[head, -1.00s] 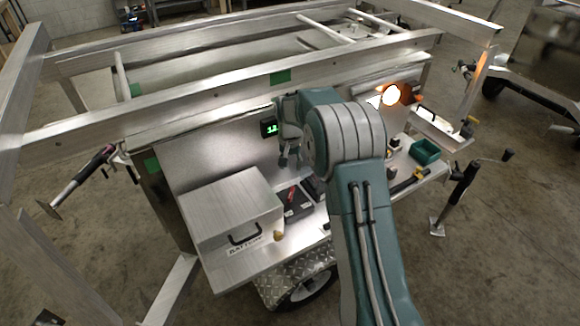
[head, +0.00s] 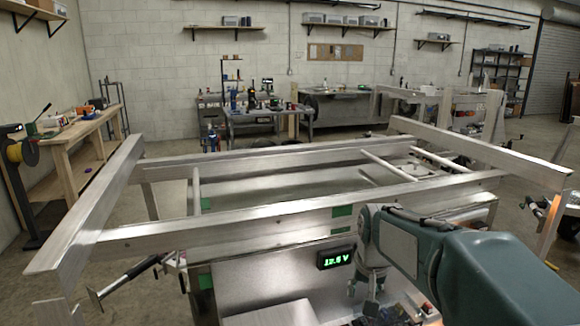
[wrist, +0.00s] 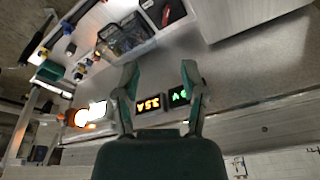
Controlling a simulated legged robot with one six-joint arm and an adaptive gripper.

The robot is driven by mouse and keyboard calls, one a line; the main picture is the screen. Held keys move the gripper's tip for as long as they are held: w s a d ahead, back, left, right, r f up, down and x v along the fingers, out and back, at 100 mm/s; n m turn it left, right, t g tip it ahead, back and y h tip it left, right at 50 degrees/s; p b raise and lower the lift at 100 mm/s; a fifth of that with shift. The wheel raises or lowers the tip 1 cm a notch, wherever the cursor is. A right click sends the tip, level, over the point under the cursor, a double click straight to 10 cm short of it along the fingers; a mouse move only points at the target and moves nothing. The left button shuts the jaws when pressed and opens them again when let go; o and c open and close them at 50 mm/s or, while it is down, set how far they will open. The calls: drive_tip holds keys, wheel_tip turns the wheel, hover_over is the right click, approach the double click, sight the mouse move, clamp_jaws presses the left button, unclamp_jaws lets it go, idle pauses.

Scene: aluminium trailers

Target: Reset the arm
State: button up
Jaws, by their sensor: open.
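My gripper (wrist: 158,72) is open and empty in the wrist view, its two fingers apart in front of the trailer's metal panel. In the head view my gripper (head: 368,290) hangs at the end of my teal arm, just right of a green voltage display (head: 336,257) that reads about 12.5 V. The wrist view shows an orange-lit display (wrist: 148,104) and a green-lit display (wrist: 179,95) between and behind the fingers. I cannot tell whether the fingers touch the panel.
A wooden bench (head: 75,150) stands at the left and a cluttered work table (head: 265,118) at the back. The wrist view shows a glowing orange lamp (wrist: 82,118) and a green bin (wrist: 50,72).

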drive_tip(key=s+r+n+t, duration=0.2)
drive_tip(key=s+t, duration=0.1)
drive_tip(key=s, duration=1.9)
drive_tip(key=shift+s+r, duration=0.15)
drive_tip(key=shift+s, duration=0.2)
